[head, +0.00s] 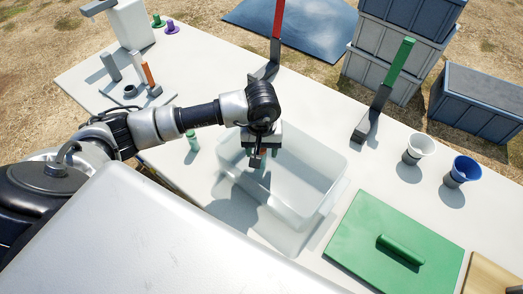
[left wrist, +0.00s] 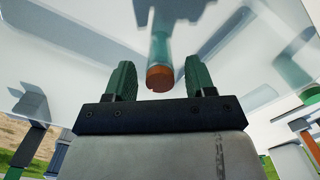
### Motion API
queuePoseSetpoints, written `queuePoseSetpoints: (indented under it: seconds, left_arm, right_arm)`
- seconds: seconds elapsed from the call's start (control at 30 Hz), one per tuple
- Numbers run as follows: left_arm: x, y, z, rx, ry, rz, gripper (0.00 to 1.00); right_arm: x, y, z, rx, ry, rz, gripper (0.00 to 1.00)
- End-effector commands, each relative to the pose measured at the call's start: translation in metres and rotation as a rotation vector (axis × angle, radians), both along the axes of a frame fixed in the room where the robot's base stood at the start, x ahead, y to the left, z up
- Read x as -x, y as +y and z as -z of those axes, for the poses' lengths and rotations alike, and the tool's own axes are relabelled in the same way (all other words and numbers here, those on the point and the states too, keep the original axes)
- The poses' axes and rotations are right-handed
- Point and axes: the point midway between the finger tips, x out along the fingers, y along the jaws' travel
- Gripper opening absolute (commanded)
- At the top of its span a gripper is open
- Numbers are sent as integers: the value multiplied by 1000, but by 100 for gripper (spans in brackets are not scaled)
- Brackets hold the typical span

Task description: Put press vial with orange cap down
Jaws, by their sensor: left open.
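The vial with the orange cap (left wrist: 160,77) shows in the left wrist view, with its clear greenish body (left wrist: 160,48) running away from the camera. My left gripper (left wrist: 160,68) is open, with one green finger on each side of the cap and a visible gap to both. In the head view my left gripper (head: 262,158) is down over the left part of a clear bin (head: 318,190), and it mostly hides the vial. I cannot tell whether the vial touches the bin floor. My right gripper is not in view.
A green-capped vial (head: 192,140) stands left of the bin. A green-handled tool (head: 390,80), a white cup (head: 420,148) and a blue cup (head: 463,170) stand behind. Crates (head: 395,55) are beyond the table.

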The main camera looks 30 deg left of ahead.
Motion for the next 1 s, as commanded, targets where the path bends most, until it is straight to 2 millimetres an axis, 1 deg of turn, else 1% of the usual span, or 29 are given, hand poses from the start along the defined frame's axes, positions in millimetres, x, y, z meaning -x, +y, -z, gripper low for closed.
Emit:
queuePoseSetpoints:
  seconds: [0.1,0.3,0.4,0.5,0.7,1.0]
  left_arm:
    - [-1,0,-25,1,-7,2,55]
    - [-1,0,-69,0,-6,2,55]
    - [0,0,-85,0,-4,1,55]
    - [0,0,-97,0,-2,1,55]
    - [0,0,-105,0,0,0,55]
    - [0,0,-105,0,1,0,55]
  right_arm:
    - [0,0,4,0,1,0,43]
    - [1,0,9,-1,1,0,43]
    - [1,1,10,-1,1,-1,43]
    - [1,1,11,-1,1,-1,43]
    - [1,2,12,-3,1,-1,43]
    - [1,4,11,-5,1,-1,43]
